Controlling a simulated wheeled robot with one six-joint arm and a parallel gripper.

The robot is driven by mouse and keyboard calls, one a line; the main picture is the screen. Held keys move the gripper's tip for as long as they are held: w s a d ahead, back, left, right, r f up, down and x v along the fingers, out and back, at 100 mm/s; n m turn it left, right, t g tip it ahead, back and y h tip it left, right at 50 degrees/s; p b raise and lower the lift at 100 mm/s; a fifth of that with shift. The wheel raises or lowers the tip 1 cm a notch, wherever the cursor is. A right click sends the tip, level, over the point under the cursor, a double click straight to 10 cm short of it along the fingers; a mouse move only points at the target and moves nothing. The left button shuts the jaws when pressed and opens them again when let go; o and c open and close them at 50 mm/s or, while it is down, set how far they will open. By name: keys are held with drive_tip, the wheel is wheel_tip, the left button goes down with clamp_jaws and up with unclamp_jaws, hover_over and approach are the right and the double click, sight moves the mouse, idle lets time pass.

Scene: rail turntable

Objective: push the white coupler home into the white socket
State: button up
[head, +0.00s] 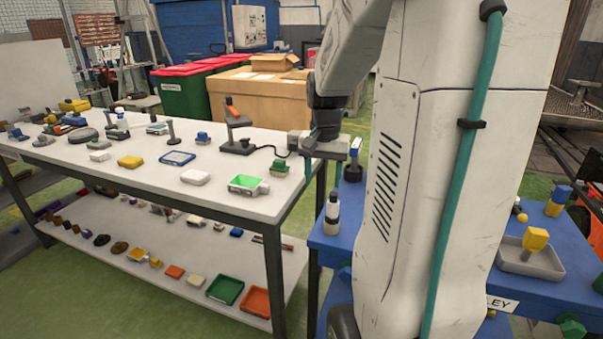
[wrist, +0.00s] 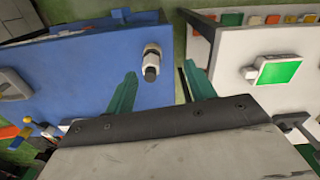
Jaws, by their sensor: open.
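The fingers also show in the wrist view (wrist: 160,74). I cannot make out a separate white socket; my arm and column hide part of the blue table.
The blue table (wrist: 90,65) is mostly bare around the piece. A white table (head: 130,172) with many small parts stands close by, a narrow gap away. A grey tray (head: 530,262) is at the right.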

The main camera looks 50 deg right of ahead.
sight(334, 194)
drive_tip(key=shift+m, duration=0.8)
drive_tip(key=d+f, duration=0.1)
drive_tip(key=d, duration=0.2)
drive_tip(key=d+f, duration=0.1)
drive_tip(key=shift+s+d+f, duration=0.25)
drive_tip(key=shift+f, duration=0.05)
wheel_tip(334, 194, down, 7)
drive_tip(key=shift+f, duration=0.15)
drive_tip(key=shift+c, duration=0.3)
drive_tip(key=c, duration=1.1)
